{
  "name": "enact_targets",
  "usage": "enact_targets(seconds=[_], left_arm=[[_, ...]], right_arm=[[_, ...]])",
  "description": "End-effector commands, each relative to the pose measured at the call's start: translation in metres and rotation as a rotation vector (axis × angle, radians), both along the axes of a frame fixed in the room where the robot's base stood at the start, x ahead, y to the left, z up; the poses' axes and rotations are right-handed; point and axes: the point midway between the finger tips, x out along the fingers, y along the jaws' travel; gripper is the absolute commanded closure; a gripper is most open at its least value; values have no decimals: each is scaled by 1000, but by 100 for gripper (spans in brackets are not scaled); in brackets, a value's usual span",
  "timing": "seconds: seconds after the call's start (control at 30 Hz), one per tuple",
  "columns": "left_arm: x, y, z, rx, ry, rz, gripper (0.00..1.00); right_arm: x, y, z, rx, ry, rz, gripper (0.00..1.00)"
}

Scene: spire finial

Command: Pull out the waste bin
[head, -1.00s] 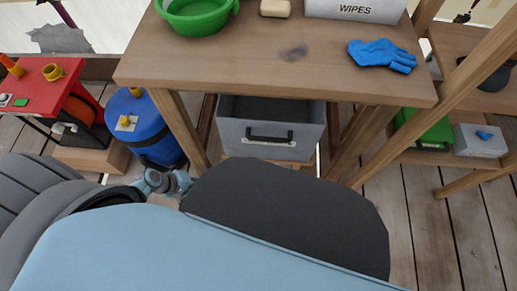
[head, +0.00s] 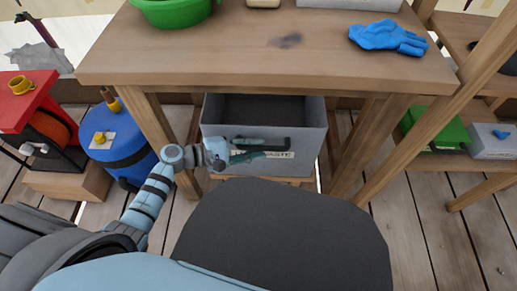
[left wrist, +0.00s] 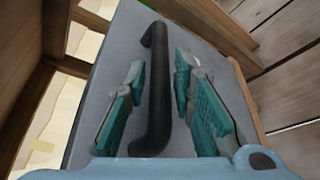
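The waste bin (head: 312,140) is a grey box with a black handle (head: 272,144) and a partly covered label reading "ASTE". It stands under the wooden table. My left gripper (head: 262,148) is at the bin's front, at the handle. In the left wrist view the black handle (left wrist: 157,90) lies between the two teal fingers (left wrist: 155,100), with a gap on each side. The fingers are open, and the bin's grey front (left wrist: 115,50) is behind them. My right gripper is not in view.
The wooden table (head: 240,50) has legs on both sides of the bin. A blue barrel (head: 115,145) stands at the left, near my left arm. A green box (head: 440,125) and a grey box (head: 490,143) sit on a low shelf at the right.

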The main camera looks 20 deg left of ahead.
Motion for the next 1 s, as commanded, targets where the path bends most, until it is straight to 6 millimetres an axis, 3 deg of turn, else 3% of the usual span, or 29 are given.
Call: enact_targets(seconds=[0.4, 0.57, 1.0], left_arm=[[7, -10, -3, 1, 1, 0, 77], [7, -10, -3, 1, 1, 0, 100], [3, -12, -2, 0, 2, 1, 100]], right_arm=[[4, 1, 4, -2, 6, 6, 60], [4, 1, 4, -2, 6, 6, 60], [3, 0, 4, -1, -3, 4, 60]])
